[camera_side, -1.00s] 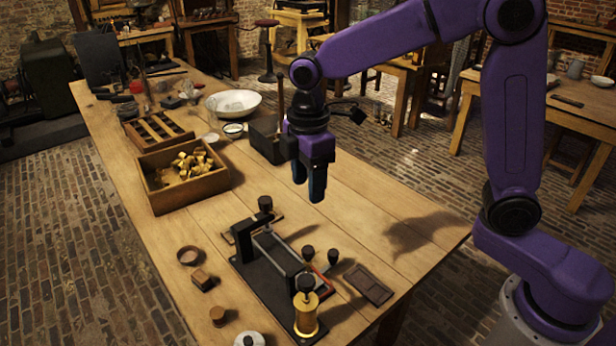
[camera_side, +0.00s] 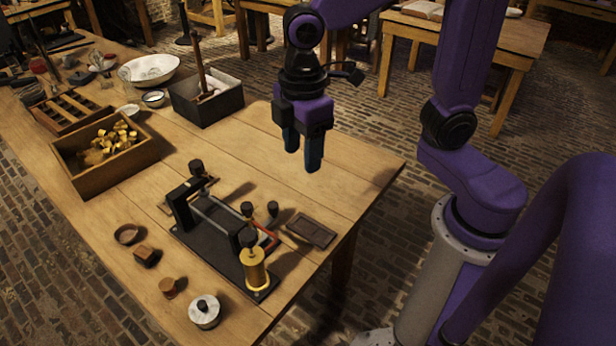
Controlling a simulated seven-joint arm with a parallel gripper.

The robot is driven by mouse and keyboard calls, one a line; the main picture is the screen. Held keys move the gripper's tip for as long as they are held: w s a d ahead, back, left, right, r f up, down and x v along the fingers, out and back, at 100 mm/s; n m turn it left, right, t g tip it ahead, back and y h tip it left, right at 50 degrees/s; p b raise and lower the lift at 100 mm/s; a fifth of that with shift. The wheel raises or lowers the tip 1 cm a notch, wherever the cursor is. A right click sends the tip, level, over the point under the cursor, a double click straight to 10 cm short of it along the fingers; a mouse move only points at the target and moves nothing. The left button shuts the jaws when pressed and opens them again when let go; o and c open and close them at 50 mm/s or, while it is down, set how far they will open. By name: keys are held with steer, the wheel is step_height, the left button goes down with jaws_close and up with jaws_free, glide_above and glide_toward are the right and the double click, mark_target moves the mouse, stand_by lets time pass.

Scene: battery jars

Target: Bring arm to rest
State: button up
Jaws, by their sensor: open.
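My gripper (camera_side: 302,152) hangs above the right part of the wooden table (camera_side: 335,185), fingers pointing down. It is open, with nothing seen between the fingers. A black apparatus (camera_side: 215,230) with a glass tube and several black knobs stands below and to the left of it, apart from the gripper. A brass cylinder (camera_side: 255,268) with a black top stands at the apparatus's front end. My gripper touches nothing that I can see.
A dark box (camera_side: 207,103) holding a pestle-like rod stands left of my gripper. A wooden crate (camera_side: 75,184) holds brass pieces. A dark flat tile (camera_side: 311,230), a white lidded jar (camera_side: 204,311) and a white bowl (camera_side: 150,69) are also on the table. The table's right edge is clear.

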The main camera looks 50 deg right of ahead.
steer(key=s+d+f+m, duration=0.1)
steer(key=s+d+f, duration=0.1)
steer(key=s+d, duration=0.6)
steer(key=s, duration=0.5)
steer(key=shift+s+f+m, duration=0.2)
steer(key=shift+f+m, duration=0.05)
steer(key=shift+m, duration=0.15)
